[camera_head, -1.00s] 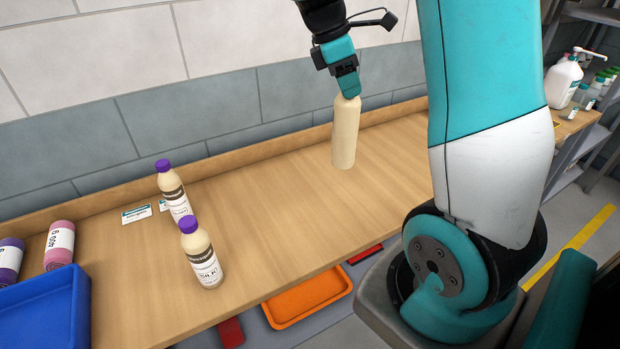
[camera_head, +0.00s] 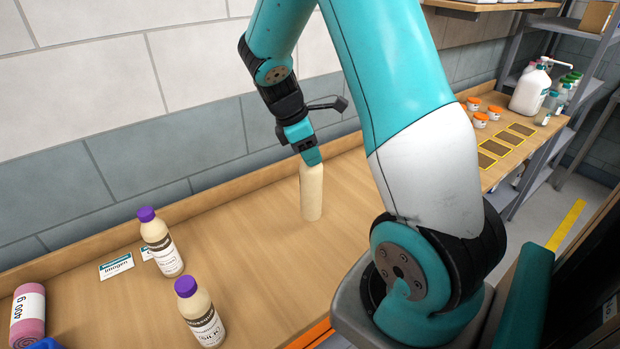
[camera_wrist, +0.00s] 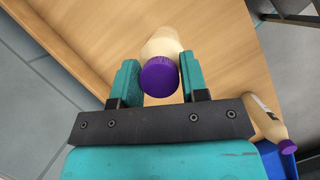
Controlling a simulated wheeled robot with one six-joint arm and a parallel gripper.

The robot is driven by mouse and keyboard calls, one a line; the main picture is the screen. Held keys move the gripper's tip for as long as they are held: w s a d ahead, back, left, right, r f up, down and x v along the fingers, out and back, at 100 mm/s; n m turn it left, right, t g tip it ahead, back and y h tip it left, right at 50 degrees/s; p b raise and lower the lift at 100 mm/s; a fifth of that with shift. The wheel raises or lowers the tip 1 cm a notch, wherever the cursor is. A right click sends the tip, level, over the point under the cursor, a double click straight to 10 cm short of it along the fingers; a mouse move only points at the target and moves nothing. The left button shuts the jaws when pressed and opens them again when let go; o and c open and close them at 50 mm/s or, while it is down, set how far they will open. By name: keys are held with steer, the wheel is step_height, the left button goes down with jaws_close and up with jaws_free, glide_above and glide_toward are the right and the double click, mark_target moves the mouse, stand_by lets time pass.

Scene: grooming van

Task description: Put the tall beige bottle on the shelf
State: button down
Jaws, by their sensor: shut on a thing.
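The tall beige bottle (camera_head: 311,193) is upright over the wooden counter in the head view. I cannot tell whether its base touches the counter. My gripper (camera_head: 312,160) is above it and shut on its top, which hides the cap in that view. In the wrist view my gripper (camera_wrist: 160,82) has its teal fingers on either side of the bottle's purple cap (camera_wrist: 159,77). A wooden shelf (camera_head: 490,6) on the wall shows at the top right of the head view, partly cut off.
Two purple-capped bottles (camera_head: 161,243) (camera_head: 202,316) stand on the counter (camera_head: 255,250) at the left, near small label cards (camera_head: 116,266). A pink roll (camera_head: 28,315) is at far left. Orange-lidded jars (camera_head: 479,119), dark yellow-edged patches (camera_head: 494,148) and a white pump bottle (camera_head: 530,92) are at right.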

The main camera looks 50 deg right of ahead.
mark_target(310, 178)
step_height(310, 178, down, 8)
steer(key=shift+r+p, duration=0.1)
steer(key=shift+p, duration=0.55)
steer(key=c, duration=0.6)
jaws_free()
